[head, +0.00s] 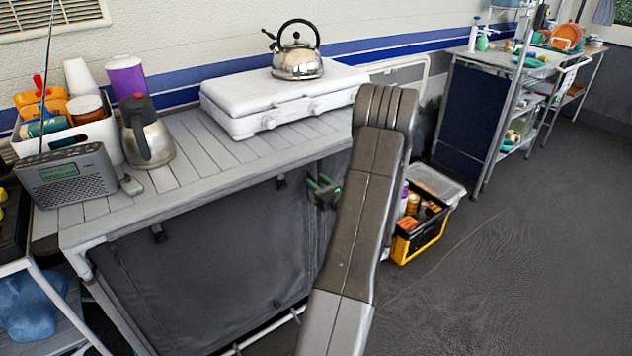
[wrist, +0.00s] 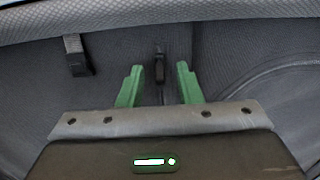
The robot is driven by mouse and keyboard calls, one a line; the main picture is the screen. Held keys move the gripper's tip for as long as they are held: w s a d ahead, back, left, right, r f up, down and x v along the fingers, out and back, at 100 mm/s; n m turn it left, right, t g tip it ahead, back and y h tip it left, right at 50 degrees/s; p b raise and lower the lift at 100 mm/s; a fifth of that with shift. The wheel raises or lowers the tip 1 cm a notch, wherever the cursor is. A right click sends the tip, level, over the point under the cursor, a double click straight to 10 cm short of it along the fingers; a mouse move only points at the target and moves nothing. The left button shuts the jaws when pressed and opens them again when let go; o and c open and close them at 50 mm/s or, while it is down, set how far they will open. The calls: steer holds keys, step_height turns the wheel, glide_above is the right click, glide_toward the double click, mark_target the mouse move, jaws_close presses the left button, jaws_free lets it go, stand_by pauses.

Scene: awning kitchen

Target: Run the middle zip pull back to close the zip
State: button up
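The dark grey fabric front (head: 215,265) of the kitchen unit hangs below its slatted top. In the wrist view, a small black zip pull (wrist: 159,67) hangs near the top of the fabric, on a vertical line. My gripper (wrist: 159,82) faces the fabric with its two green fingers apart, one on each side of the pull, with gaps on both sides. In the head view, my gripper (head: 325,188) is at the right part of the front, partly hidden by my arm. The zip pull cannot be made out there.
A black tab (wrist: 77,55) hangs left of my fingers. The worktop edge (wrist: 160,18) runs above them. On top stand a white stove (head: 285,98), a kettle (head: 297,62) and a radio (head: 68,177). A yellow-black crate (head: 420,237) stands on the floor to the right.

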steer(key=shift+w+a, duration=0.3)
steer(key=shift+w, duration=0.15)
jaws_close()
